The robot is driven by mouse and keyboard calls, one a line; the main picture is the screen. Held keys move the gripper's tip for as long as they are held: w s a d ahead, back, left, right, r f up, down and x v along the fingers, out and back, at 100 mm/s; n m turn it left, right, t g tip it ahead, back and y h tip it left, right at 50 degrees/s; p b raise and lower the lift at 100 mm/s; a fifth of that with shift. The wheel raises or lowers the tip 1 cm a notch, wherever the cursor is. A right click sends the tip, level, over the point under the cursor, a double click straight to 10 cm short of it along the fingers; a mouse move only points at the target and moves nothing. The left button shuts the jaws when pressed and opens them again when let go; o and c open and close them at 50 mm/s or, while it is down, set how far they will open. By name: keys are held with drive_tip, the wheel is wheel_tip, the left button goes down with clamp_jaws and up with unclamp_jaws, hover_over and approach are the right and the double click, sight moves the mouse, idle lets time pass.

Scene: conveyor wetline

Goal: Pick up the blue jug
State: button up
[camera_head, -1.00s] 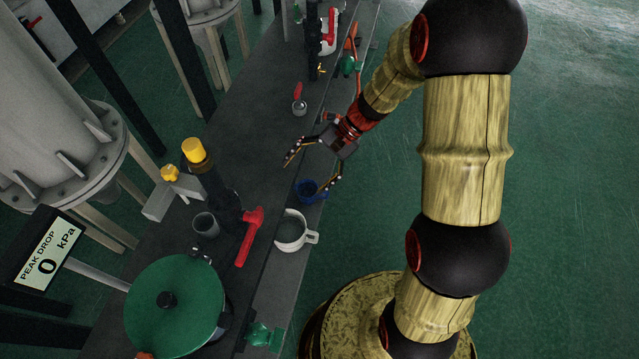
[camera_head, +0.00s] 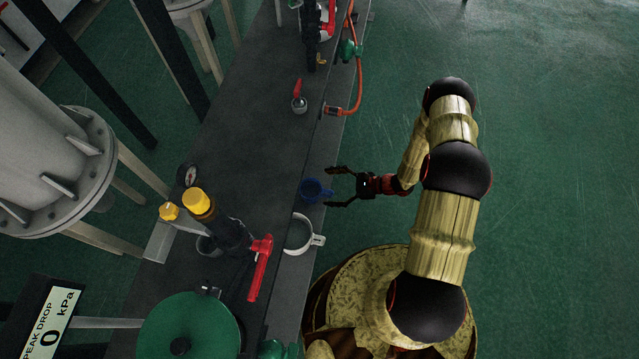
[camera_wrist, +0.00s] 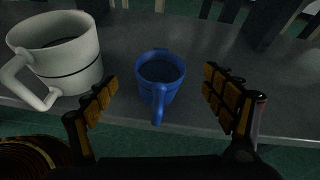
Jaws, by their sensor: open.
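The blue jug (camera_head: 312,190) stands upright on the grey bench (camera_head: 222,140), near its right edge in the head view. In the wrist view the jug (camera_wrist: 160,78) is in the middle, its handle toward me. My gripper (camera_head: 334,187) is open and empty, to the right of the jug, level with it in the head view. In the wrist view my two fingers (camera_wrist: 165,98) stand apart, one on each side of the jug, with gaps between them and it. I see no contact.
A larger white jug (camera_head: 299,234) stands beside the blue one; it shows at left in the wrist view (camera_wrist: 80,70). A red-handled valve (camera_head: 260,265) and a green lid (camera_head: 190,325) are nearer. An orange hose (camera_head: 357,85) lies farther along. Floor to the right is clear.

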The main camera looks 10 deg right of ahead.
sight(302, 190)
drive_tip(key=shift+f+m, duration=0.4)
drive_tip(key=shift+f, duration=0.55)
drive_tip(key=b+x, duration=0.1)
drive_tip(key=x, duration=0.2)
drive_tip(key=b+x, duration=0.1)
drive_tip(key=x, duration=0.3)
drive_tip(key=shift+a+f, duration=0.1)
drive_tip(key=shift+f, duration=0.25)
drive_tip(key=shift+c, duration=0.4)
drive_tip(key=c, duration=1.3)
